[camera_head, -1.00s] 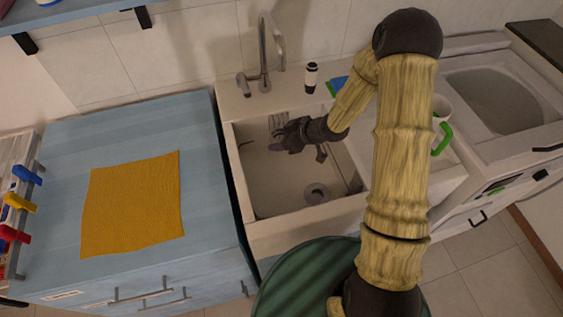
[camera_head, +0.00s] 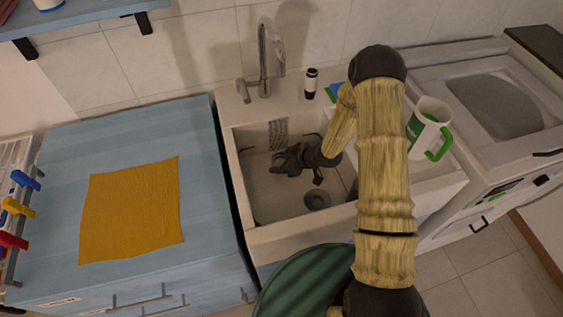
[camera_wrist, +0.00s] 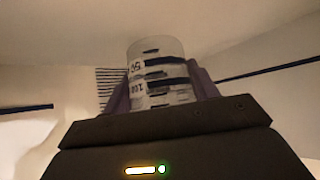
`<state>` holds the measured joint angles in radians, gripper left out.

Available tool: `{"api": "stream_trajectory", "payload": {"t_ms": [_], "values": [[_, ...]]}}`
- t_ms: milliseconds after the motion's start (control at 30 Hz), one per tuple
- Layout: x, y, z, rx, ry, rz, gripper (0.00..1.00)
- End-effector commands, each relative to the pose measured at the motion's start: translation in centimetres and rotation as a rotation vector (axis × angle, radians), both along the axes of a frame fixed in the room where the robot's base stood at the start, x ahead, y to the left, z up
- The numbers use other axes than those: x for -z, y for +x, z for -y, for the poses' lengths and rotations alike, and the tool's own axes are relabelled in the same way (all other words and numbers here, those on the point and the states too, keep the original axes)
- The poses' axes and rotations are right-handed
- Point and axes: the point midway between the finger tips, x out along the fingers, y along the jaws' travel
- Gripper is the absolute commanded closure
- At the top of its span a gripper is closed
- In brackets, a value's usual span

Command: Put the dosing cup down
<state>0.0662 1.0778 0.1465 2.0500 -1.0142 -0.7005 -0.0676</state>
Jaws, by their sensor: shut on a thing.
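The dosing cup (camera_wrist: 157,70) is clear with dark bands and printed marks. In the wrist view it stands upright between the two fingers of my gripper (camera_wrist: 160,92), which is shut on it. In the head view my gripper (camera_head: 264,178) is down inside the white sink basin (camera_head: 257,208), left of the drain. The cup cannot be made out in the head view. I cannot tell whether the cup touches the basin floor.
The tap (camera_head: 264,62) stands behind the basin. A black and white bottle (camera_head: 310,84) is on the back rim. A white and green mug (camera_head: 424,128) stands to the right. A yellow cloth (camera_head: 132,212) lies on the blue counter (camera_head: 208,150), which is otherwise clear.

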Motion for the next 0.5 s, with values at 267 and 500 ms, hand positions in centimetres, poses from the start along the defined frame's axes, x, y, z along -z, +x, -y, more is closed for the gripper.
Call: {"api": "stream_trajectory", "payload": {"t_ms": [267, 500], "values": [[0.52, 0.02, 0.00, -0.001, -0.001, 0.002, 0.70], [0.81, 0.00, 0.01, -0.001, 0.000, 0.001, 0.29]]}}
